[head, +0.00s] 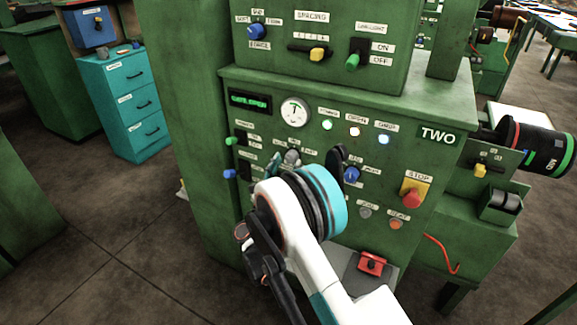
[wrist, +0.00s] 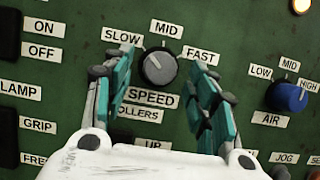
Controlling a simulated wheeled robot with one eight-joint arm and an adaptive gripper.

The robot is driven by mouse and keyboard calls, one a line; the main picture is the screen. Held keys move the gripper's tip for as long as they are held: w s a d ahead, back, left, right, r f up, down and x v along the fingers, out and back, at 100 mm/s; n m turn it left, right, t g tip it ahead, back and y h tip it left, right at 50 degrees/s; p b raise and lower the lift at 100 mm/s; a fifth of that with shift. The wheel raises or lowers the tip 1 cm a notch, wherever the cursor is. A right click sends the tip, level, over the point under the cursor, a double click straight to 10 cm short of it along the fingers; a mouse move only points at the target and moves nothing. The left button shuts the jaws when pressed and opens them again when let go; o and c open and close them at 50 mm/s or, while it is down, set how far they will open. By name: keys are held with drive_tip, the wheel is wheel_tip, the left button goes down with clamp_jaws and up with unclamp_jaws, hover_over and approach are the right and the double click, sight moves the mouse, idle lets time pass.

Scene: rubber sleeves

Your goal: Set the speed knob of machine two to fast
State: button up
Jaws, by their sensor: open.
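Machine two (head: 440,110) is a green cabinet with the sign TWO. Its speed knob (wrist: 159,68) is round and dark grey, above the label SPEED, with SLOW at its left, MID above and FAST (wrist: 201,57) at its right. Its white pointer line leans up and left, between SLOW and MID. My gripper (wrist: 161,80) is open, one teal finger on each side of the knob; I cannot tell whether either touches it. In the head view the knob (head: 292,157) shows small and grey by my gripper (head: 307,160), and my wrist hides part of the panel.
The blue air knob (wrist: 288,96) is close to the right finger; it also shows in the head view (head: 351,174). A red stop button (head: 412,196) on a yellow plate is further right. ON/OFF and lamp labels lie left. A red part (head: 372,264) sits below on a grey surface.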

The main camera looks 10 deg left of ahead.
drive_tip(key=shift+x, duration=0.9)
drive_tip(key=c, duration=1)
